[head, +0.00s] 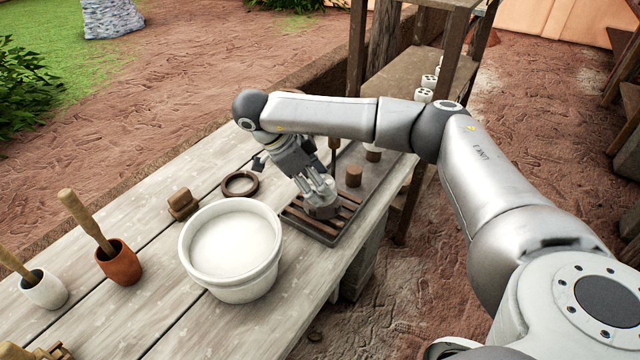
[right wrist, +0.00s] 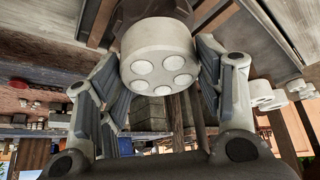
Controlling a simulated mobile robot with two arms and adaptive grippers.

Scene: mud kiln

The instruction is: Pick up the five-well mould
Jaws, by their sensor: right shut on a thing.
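The five-well mould (right wrist: 158,48) is a pale, thick round cylinder in the right wrist view. Its face with the round wells is turned towards the camera. My right gripper (right wrist: 158,72) is shut on its sides, one finger on each side. In the head view the right gripper (head: 320,189) points down over the slatted dark tray (head: 345,237) on the table. My left gripper is not in view.
A large white tub (head: 232,285) stands left of the tray. A dark ring (head: 240,185) and a brown block (head: 183,204) lie behind it. A brown cylinder (head: 354,176) stands near the gripper. A terracotta mortar (head: 119,263) is at left. A shelf (head: 420,78) holds white pieces.

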